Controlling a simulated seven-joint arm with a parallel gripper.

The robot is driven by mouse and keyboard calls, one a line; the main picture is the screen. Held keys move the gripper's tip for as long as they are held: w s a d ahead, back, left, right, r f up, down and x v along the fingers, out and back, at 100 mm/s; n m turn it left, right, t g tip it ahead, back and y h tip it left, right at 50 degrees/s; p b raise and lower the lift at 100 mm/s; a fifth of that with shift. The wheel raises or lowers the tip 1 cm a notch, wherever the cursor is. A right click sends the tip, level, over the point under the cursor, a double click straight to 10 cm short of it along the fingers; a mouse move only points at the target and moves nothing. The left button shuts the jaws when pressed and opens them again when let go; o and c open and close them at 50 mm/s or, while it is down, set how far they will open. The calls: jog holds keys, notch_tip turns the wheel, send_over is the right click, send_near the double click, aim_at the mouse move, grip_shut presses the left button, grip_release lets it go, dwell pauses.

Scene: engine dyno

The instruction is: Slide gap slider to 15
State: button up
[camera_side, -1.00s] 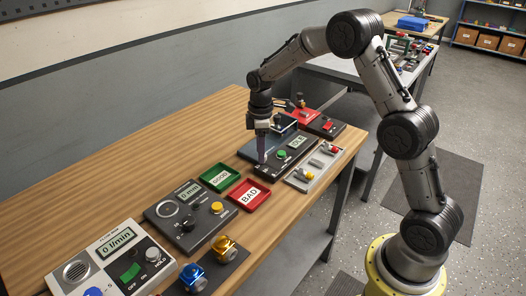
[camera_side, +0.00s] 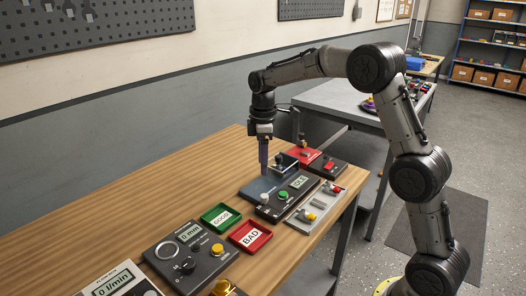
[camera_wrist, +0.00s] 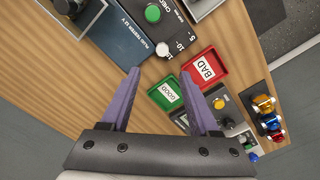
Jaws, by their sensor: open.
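The gap slider (camera_wrist: 164,50) shows as a white knob at one end of a black panel (camera_wrist: 178,17), beside a printed scale with 5, 10 and 15. The knob sits by the 15 end; its exact setting is too small to read. In the side view the white slider knob (camera_side: 264,199) is at the panel's near left end, with a green button (camera_side: 283,195) and a display (camera_side: 299,182) farther along. My gripper (camera_side: 263,173) is open and empty, pointing down above and apart from the knob. Its purple fingers (camera_wrist: 161,60) show in the wrist view.
A green GOOD tray (camera_side: 221,217) and red BAD tray (camera_side: 250,236) lie close in front of the panel. A grey gauge box (camera_side: 188,252) is nearer. A grey block with switches (camera_side: 316,208) stands to the right. Bare wooden tabletop (camera_side: 170,205) lies to the left.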

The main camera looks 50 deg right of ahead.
jog(key=shift+r, duration=1.5)
jog(key=s+a+r+t, duration=0.2)
jog(key=s+a+r, duration=0.1)
jog(key=s+r, duration=0.35)
jog(key=s+a+r+t, duration=0.2)
jog(key=s+a+r, duration=0.1)
jog(key=s+r, duration=0.4)
jog(key=s+a+f+m, duration=0.1)
jog(key=s+f+m, duration=0.3)
jog(key=s, duration=0.4)
jog(key=s+a+f+m+t, duration=0.1)
jog(key=s+f+m, duration=0.4)
jog(key=s, duration=0.4)
jog(key=shift+a+f+t, duration=0.25)
jog(key=shift+f+t, duration=0.05)
jog(key=shift+f, duration=0.35)
